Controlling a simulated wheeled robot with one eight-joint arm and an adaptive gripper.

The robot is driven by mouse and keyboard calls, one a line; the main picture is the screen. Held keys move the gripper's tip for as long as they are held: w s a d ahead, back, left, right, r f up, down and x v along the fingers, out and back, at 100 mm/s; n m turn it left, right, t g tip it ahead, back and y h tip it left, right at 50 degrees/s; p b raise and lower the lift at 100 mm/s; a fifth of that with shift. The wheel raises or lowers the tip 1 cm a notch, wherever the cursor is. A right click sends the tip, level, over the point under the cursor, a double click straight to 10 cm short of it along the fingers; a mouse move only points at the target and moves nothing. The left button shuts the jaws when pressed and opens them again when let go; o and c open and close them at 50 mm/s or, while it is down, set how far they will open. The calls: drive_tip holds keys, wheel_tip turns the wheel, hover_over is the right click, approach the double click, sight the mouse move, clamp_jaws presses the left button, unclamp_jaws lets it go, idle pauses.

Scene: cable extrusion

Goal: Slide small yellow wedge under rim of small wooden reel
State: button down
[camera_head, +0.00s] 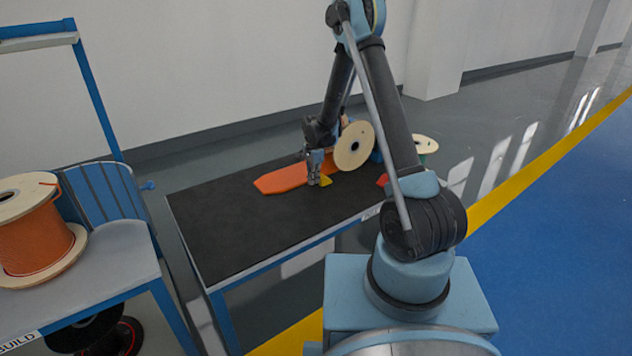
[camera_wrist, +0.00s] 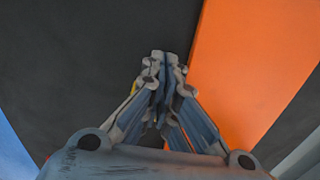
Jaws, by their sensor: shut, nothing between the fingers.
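The small wooden reel (camera_head: 354,146) stands on its rims on the black-topped table, its pale round flange facing me. The small yellow wedge (camera_head: 325,181) lies on the table close in front of the reel, right beside my fingertips. I cannot tell whether it touches the rim. My gripper (camera_head: 314,183) points down at the table, shut and empty, just left of the wedge. In the wrist view the closed fingers (camera_wrist: 165,62) are over the black surface, and only slivers of yellow show behind them.
An orange flat board (camera_head: 282,179) lies just behind my gripper. A red piece (camera_head: 382,180) and another reel (camera_head: 424,145) are to the right, partly behind my arm. The left and front of the black table (camera_head: 225,235) are clear. A large orange-wound reel (camera_head: 35,235) stands on a grey bench at left.

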drive_tip(key=w+d, duration=0.2)
drive_tip(key=d, duration=0.1)
drive_tip(key=w+d, duration=0.1)
drive_tip(key=shift+d, duration=0.25)
drive_tip(key=shift+s+a, duration=0.1)
drive_tip(key=a, duration=0.1)
drive_tip(key=s+a, duration=0.2)
drive_tip(key=shift+s+a+r, duration=0.15)
drive_tip(key=shift+a+r, duration=0.1)
wheel_tip(320, 180, up, 9)
drive_tip(key=shift+d+r, duration=0.2)
